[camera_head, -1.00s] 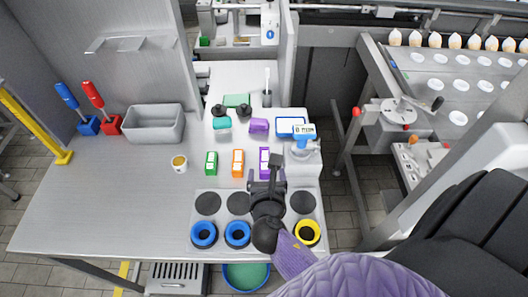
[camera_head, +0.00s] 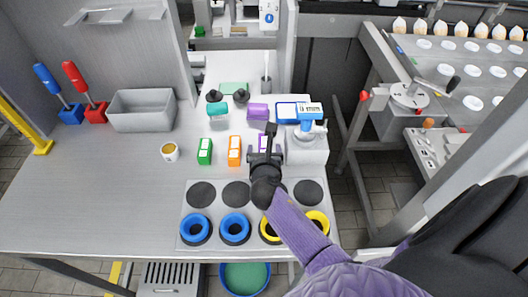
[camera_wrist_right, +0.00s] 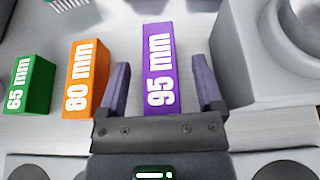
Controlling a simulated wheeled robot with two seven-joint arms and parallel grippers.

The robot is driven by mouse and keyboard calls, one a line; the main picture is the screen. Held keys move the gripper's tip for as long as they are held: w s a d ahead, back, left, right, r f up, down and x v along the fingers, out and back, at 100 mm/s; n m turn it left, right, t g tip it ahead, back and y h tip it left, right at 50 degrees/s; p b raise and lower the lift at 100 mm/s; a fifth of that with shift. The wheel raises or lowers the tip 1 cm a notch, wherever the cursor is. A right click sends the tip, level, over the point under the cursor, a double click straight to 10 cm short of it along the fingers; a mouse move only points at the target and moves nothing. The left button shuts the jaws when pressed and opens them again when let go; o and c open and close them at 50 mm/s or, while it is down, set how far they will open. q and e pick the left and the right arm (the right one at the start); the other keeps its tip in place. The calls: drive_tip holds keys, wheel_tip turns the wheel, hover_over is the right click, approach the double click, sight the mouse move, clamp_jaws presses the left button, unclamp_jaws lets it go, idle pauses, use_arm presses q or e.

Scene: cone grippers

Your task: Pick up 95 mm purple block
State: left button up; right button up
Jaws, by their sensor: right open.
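The purple block (camera_wrist_right: 160,65) marked "95 mm" lies on the table, its label facing up in the right wrist view. In the head view only part of the purple block (camera_head: 263,142) shows, behind my right gripper (camera_head: 266,152). My right gripper (camera_wrist_right: 160,64) is open, with one finger on each side of the purple block in the wrist view. Gaps show between the block and both fingers. I cannot tell how far the fingertips are above the table. My left gripper is not in view.
An orange block (camera_wrist_right: 84,78) marked "80 mm" and a green block (camera_wrist_right: 28,88) marked "65 mm" lie to the left. Blue rings (camera_head: 235,228) and yellow rings lie nearer me.

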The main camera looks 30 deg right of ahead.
clamp_jaws()
idle(0.3)
